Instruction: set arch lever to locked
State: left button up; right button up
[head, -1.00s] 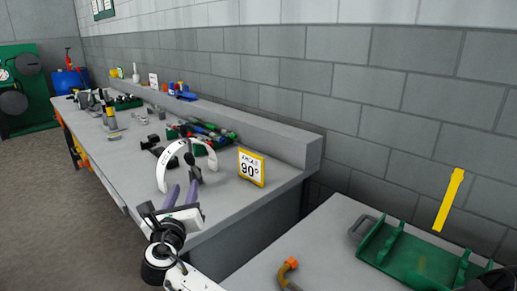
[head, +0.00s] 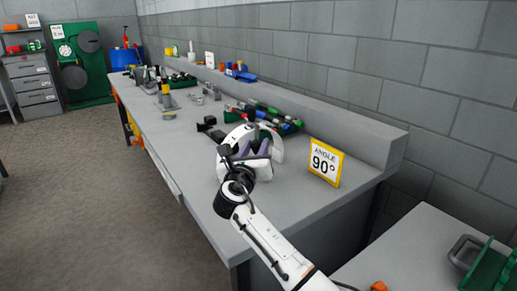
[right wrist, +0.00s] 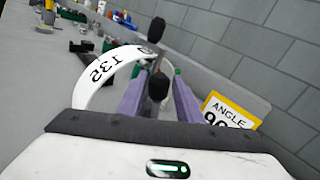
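The white arch (head: 274,139) with a printed scale stands on the long grey bench, and it also shows in the right wrist view (right wrist: 92,92). Its lever has a dark knob (right wrist: 157,86); another dark knob (right wrist: 156,29) shows above it. My right gripper (head: 252,149) is at the arch, its purple fingers apart. In the right wrist view, the fingers (right wrist: 160,80) stand either side of the lower knob, with no clear grip on it. The head view mostly hides the lever behind my gripper. My left gripper is not in view.
A yellow-framed sign (head: 325,163) reading "ANGLE 90°" stands just right of the arch. Several coloured-handle tools (head: 268,117) lie behind it. A raised ledge (head: 345,133) runs along the wall. A green fixture (head: 488,270) sits on the nearer table.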

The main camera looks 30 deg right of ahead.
jog(key=b+x, duration=0.1)
jog(key=x, duration=0.1)
jog(key=b+x, duration=0.1)
jog(key=shift+w+d+f+b, duration=0.25)
jog(key=shift+w+b, duration=0.05)
jog(key=shift+b, duration=0.05)
jog(key=shift+w+d+r+b, duration=0.15)
jog(key=shift+w+d+b, duration=0.15)
jog(key=shift+w+d, duration=0.15)
jog(key=shift+c, duration=0.3)
jog(key=shift+a, duration=0.1)
grip_shut()
